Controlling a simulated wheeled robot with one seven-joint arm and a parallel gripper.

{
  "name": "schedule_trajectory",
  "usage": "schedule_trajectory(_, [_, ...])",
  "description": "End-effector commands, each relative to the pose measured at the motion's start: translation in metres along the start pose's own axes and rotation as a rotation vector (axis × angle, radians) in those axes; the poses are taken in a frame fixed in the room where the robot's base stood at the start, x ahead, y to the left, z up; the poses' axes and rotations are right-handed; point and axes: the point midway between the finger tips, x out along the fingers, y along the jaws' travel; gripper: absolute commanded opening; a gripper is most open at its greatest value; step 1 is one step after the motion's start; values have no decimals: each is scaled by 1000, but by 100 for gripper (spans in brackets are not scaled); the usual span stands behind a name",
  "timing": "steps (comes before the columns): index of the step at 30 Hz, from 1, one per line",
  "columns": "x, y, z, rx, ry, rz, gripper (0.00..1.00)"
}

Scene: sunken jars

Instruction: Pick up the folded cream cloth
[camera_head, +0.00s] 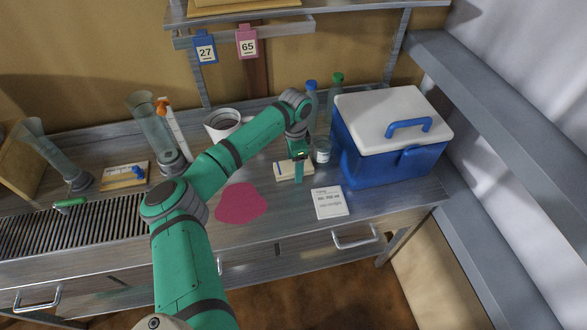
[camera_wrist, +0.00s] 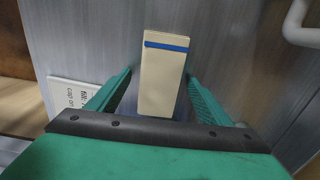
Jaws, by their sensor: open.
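The folded cream cloth (camera_head: 284,171) lies flat on the grey bench, partly hidden behind my gripper (camera_head: 298,170) in the head view. In the wrist view the cloth (camera_wrist: 163,85) is a long cream rectangle with a blue stripe near its far end. My gripper (camera_wrist: 159,74) is open, with one green finger on each side of the cloth and a gap on both sides. I cannot tell the exact height of the fingertips above the bench.
A white label card (camera_head: 329,202) lies close by on the right. A small jar (camera_head: 321,151), two bottles and a blue cooler (camera_head: 385,168) stand behind and right. A white pot (camera_head: 222,122) stands behind my arm. A flat magenta patch (camera_head: 240,203) lies left.

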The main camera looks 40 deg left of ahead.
Motion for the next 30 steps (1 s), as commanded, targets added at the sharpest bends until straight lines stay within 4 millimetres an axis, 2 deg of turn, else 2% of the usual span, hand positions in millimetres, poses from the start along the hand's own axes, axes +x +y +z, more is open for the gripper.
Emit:
schedule_trajectory(3, [0, 0, 0, 1, 0, 0, 73])
schedule_trajectory(4, [0, 0, 0, 1, 0, 0, 68])
schedule_trajectory(9, [0, 0, 0, 1, 0, 0, 28])
schedule_trajectory(22, [-6, -2, 5, -8, -1, 0, 27])
schedule_trajectory(29, [-34, 0, 2, -3, 2, 0, 27])
schedule_trajectory(30, [-40, 6, 5, -1, 3, 0, 27])
